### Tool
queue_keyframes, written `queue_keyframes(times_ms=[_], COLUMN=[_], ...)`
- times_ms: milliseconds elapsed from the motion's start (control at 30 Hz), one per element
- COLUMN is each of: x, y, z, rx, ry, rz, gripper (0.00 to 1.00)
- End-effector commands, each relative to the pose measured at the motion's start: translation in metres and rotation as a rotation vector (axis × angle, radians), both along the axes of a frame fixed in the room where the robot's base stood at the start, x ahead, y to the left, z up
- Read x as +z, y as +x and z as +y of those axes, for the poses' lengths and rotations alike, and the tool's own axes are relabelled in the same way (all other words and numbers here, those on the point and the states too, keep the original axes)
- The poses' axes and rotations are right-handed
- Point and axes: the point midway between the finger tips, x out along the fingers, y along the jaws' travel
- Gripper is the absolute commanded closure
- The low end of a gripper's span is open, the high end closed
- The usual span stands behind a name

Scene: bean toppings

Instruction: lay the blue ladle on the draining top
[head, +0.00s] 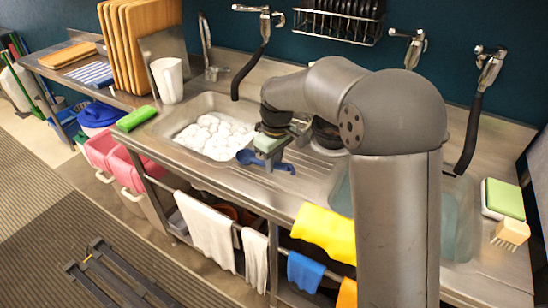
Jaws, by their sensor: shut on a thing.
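The blue ladle (247,156) is in the head view, at the right edge of the foam-filled basin. Its bowl shows left of my gripper and its handle runs right, past the fingers. My gripper (271,163) points down and is shut on the ladle's handle. The draining top (308,186) is the ridged steel surface between the two basins, just right of and below the gripper. The ladle appears over its left end; I cannot tell whether it touches the steel. My gripper's fingers hide part of the handle.
The left basin (190,108) holds white foam. A second basin (458,215) lies right, partly behind my arm. A white jug (167,80) and green sponge (137,118) stand left. Hose taps (250,68) hang along the back. A yellow cloth (325,232) hangs at the front.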

Motion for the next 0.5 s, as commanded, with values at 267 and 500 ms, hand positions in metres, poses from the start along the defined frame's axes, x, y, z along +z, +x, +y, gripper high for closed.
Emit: queue_keyframes(times_ms=[267,500], x=[-0.0117,-0.0112], y=[0.0004,0.0003], z=[0.0001,0.0], rx=[0.0,0.0], ry=[0.0,0.001], rz=[-0.001,-0.001], gripper=[1.0,0.59])
